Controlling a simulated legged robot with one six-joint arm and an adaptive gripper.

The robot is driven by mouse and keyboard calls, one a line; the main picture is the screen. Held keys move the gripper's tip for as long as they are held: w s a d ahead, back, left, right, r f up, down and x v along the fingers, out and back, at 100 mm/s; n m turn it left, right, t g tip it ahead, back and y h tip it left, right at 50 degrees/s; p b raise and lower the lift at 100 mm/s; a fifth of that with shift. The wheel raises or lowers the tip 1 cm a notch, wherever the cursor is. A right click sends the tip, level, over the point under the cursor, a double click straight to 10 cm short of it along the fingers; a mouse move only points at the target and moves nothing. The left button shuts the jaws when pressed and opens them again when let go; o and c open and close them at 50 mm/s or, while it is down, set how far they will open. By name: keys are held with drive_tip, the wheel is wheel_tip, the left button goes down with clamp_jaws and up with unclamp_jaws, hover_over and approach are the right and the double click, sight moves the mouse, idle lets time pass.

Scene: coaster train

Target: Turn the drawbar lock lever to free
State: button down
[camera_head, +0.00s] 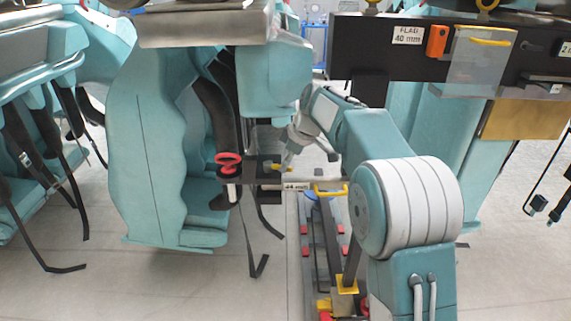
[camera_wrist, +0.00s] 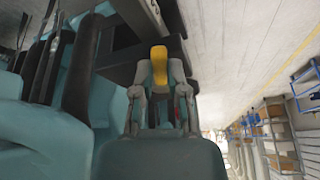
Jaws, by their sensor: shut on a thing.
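The drawbar lock lever looks like the small yellow handle (camera_head: 279,168) in the middle of the head view, on a dark block beside the teal seat. In the wrist view the yellow lever (camera_wrist: 159,62) stands upright in the picture between my fingertips. My gripper (camera_wrist: 160,92) is shut on it. In the head view my gripper (camera_head: 288,160) reaches down to the lever from the upper right, partly hidden behind my arm. The picture does not show which lock position the lever points to.
A grey bar with a label (camera_head: 296,186) and a yellow handle (camera_head: 331,191) lie just in front. A teal seat (camera_head: 150,165) with hanging black straps stands at left. A black panel (camera_head: 385,55) hangs at upper right.

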drive_tip(key=shift+f, duration=0.15)
drive_tip(key=c, duration=0.7)
unclamp_jaws()
drive_tip(key=shift+w, duration=0.1)
drive_tip(key=shift+o, duration=0.2)
drive_tip(key=v, duration=1.2)
